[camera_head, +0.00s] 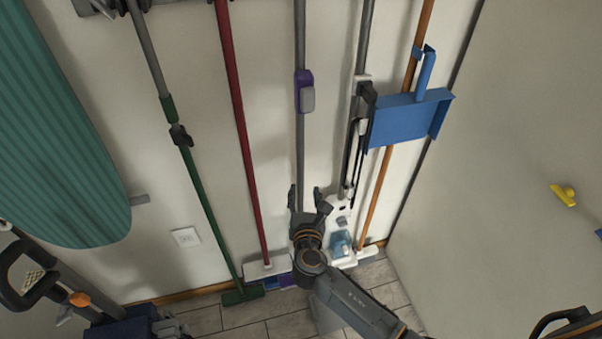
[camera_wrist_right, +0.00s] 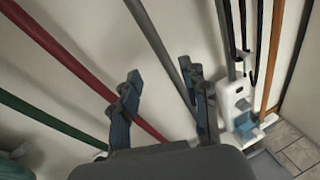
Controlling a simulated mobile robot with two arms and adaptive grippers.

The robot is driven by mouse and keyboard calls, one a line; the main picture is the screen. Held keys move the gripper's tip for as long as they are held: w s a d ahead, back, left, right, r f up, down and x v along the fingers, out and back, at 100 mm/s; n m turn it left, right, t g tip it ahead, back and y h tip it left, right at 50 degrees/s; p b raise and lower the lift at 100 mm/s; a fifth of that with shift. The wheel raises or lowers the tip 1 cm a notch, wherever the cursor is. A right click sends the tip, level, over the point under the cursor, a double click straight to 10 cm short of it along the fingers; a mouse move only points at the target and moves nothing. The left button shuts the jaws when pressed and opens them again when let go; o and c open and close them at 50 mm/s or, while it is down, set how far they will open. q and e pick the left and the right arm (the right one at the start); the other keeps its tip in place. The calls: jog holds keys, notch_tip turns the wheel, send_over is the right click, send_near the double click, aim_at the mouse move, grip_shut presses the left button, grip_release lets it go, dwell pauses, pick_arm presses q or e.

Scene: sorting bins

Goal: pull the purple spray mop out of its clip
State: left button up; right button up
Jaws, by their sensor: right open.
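The purple spray mop (camera_head: 303,92) hangs upright against the wall, with a grey pole and a purple and grey spray unit partway down. Its head, with a purple patch, shows low near the floor, partly hidden by my arm. Its clip cannot be made out at the top edge of the head view. My right gripper (camera_head: 305,191) is open and empty at the lower pole, below the spray unit. In the right wrist view the grey pole (camera_wrist_right: 168,45) runs down between the two open fingers (camera_wrist_right: 160,78); I cannot tell whether they touch it. My left gripper is not in view.
A red pole (camera_head: 235,95) hangs left of the mop, then a green broom (camera_head: 198,190). Right of it are a grey-poled white cleaner (camera_head: 341,212) and a blue dustpan (camera_head: 410,118). An ironing board (camera_head: 55,140) stands at left. A yellow item (camera_head: 563,194) is on the right wall.

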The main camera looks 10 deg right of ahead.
jog(key=n+t, duration=0.2)
send_near(300, 140)
jog(key=shift+h, duration=0.3)
jog(key=shift+b+x, duration=1.85)
jog(key=shift+x, duration=2.8)
jog(key=shift+a, duration=0.2)
